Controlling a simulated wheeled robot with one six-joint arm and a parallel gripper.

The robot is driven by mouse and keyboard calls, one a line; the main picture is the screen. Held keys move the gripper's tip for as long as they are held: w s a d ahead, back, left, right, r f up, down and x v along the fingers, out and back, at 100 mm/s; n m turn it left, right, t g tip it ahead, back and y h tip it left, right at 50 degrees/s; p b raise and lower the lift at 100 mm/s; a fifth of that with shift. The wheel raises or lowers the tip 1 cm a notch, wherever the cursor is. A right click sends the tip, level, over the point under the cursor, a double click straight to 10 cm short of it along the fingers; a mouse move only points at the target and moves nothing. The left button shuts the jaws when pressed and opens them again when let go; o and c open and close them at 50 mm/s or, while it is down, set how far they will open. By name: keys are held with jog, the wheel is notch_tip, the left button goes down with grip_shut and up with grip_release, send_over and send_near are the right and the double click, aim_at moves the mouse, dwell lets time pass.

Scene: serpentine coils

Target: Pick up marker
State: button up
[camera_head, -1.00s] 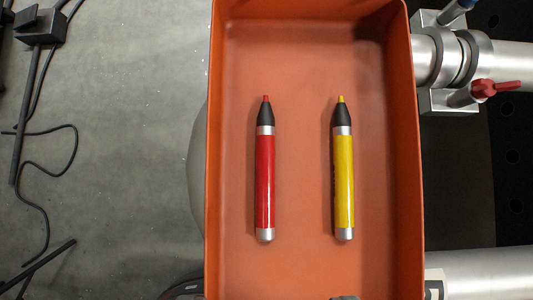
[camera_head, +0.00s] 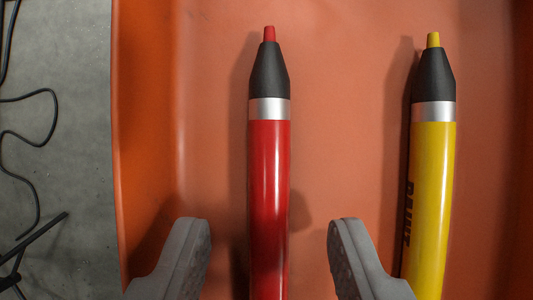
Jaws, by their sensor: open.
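A red marker (camera_head: 269,190) with a black collar, silver band and red tip lies in the orange tray (camera_head: 335,120), tip toward the top of the picture. A yellow marker (camera_head: 432,190) of the same shape lies to its right, roughly parallel. My gripper (camera_head: 268,235) is open, its two grey fingers showing at the bottom of the view. The red marker runs between the fingers with a gap on both sides. The right finger is close to the yellow marker's left side in the picture. The lower ends of both markers are cut off by the frame.
The tray's left wall (camera_head: 145,130) rises between the markers and the grey floor (camera_head: 70,110). A black cable (camera_head: 30,120) lies on the floor at the left. The tray floor above the markers and between them is bare.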

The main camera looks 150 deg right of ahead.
aim_at(269, 247)
jog(key=shift+w+a+f, duration=0.1)
jog(key=shift+w+f, duration=0.1)
jog(key=shift+f, duration=0.35)
jog(key=shift+c, duration=0.2)
grip_shut()
notch_tip(269, 247, up, 10)
